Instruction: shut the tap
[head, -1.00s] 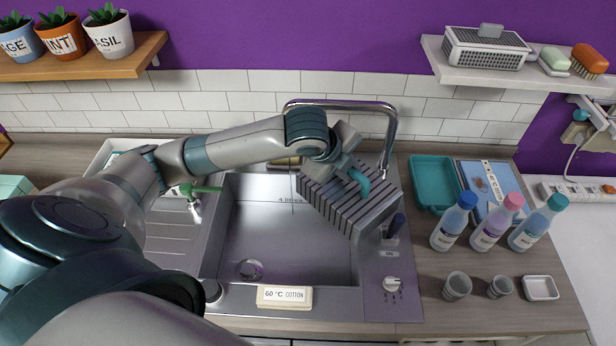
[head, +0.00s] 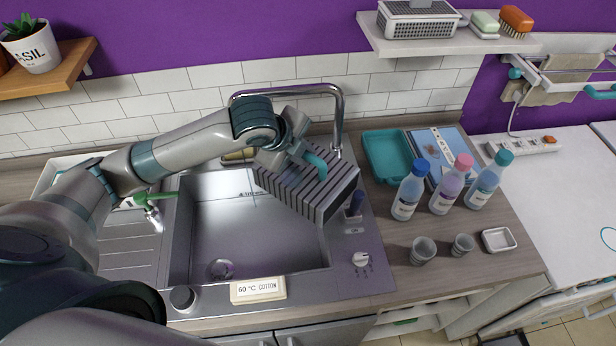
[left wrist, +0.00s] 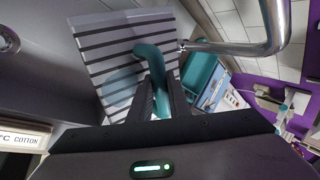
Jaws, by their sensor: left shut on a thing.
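The chrome tap spout (head: 337,110) arches over the back of the steel sink (head: 255,235); it also shows in the left wrist view (left wrist: 245,47). I cannot see whether water runs. A small chrome fitting with a green lever (head: 160,196) is at the sink's left. My left gripper (head: 308,157) is over the right part of the sink, beside the spout. It is shut on a curved teal handle (head: 317,165), seen between the fingers in the left wrist view (left wrist: 152,65). A grey slotted block (head: 322,195) is just beyond the handle; their join is hidden. The right gripper is out of view.
A dial (head: 361,259) and a "60 °C COTTON" card (head: 258,289) are on the sink's front and right rim. Several bottles, cups (head: 423,251) and a teal tray (head: 372,171) stand on the right counter. A shelf (head: 440,45) overhangs the back right.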

